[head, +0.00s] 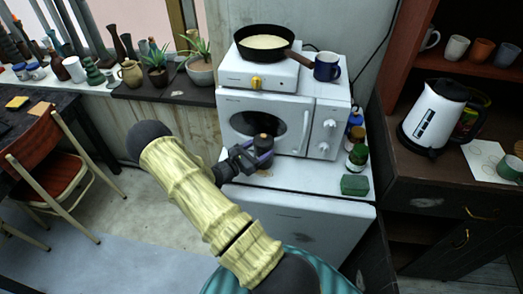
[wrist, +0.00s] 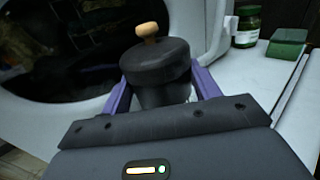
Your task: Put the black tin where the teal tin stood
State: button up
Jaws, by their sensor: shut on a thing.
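A black tin with a lid and a light wooden knob (wrist: 155,72) is between the purple fingers of my gripper (wrist: 163,88). In the head view, the black tin (head: 263,143) and my gripper (head: 257,154) are in front of the white microwave, over the front strip of the white cabinet top. The tin looks about upright. I cannot tell whether its base touches the top. I see no tin that I can clearly name as the teal one.
The microwave (head: 262,122) stands close behind the tin. A kettle (head: 433,115) and a dark cylinder (head: 510,168) stand on the brown counter farther right.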

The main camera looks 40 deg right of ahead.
aim_at(260, 141)
jog(key=shift+a+r, duration=0.1)
jog(key=shift+r, duration=0.05)
notch_tip(260, 141, up, 7)
jog(key=shift+f+b, duration=0.2)
jog(key=shift+b, duration=0.6)
jog(key=s+a+b, duration=0.3)
jog(key=s+a, duration=1)
jog(key=a, duration=0.2)
jog(key=shift+w+f, duration=0.1)
jog(key=shift+w, duration=0.05)
